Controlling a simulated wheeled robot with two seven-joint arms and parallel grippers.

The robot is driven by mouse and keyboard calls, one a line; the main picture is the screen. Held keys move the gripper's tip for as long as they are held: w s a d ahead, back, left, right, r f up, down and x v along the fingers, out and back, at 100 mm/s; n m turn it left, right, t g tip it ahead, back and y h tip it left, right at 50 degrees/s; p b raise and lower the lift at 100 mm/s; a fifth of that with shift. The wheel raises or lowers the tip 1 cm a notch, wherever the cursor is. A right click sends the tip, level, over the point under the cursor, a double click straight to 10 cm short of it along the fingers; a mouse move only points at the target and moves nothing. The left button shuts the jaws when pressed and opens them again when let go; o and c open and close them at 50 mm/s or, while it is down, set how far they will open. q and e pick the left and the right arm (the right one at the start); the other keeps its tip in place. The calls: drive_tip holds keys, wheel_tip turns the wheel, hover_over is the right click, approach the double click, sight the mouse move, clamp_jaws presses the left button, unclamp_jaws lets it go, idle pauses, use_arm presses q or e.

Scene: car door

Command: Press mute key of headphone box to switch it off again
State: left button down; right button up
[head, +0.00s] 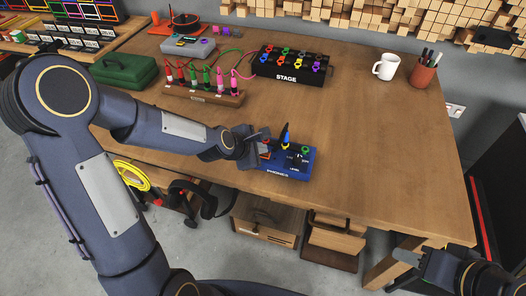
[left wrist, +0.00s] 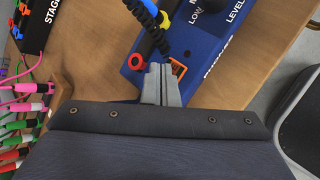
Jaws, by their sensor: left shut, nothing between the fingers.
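The blue headphone box (head: 300,172) lies near the front edge of the wooden table, lettered "PHONES" and "LEVEL". My left gripper (head: 262,147) is at its left end. In the left wrist view the shut, empty fingers (left wrist: 161,72) are over the blue box (left wrist: 205,42), right beside an orange-rimmed square key (left wrist: 178,69). The fingers partly hide this key; I cannot tell whether they touch it or whether it is the mute key. A blue plug (head: 285,135) with a black coiled cable stands in the box. My right gripper (head: 432,262) is at the lower right, away from the box.
A black "STAGE" box (head: 290,72) with coloured knobs and a wooden block with coloured plugs (head: 203,94) stand behind. A white mug (head: 386,67) and a pen cup (head: 423,72) are at the back right. The table right of the blue box is clear.

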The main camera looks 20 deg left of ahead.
use_arm(q)
drive_tip(key=shift+r, duration=0.1)
wheel_tip(320, 180, up, 6)
drive_tip(key=p, duration=0.5)
idle(0.4)
drive_tip(key=s+a+r+m+g, duration=0.1)
drive_tip(key=s+a+r+m, duration=0.3)
drive_tip(key=s+r+m, duration=0.7)
drive_tip(key=s+a+f+m+g, duration=0.1)
drive_tip(key=s+m, duration=0.8)
drive_tip(key=s, duration=0.7)
drive_tip(key=shift+f+g, duration=0.15)
drive_tip(key=shift+g, duration=0.15)
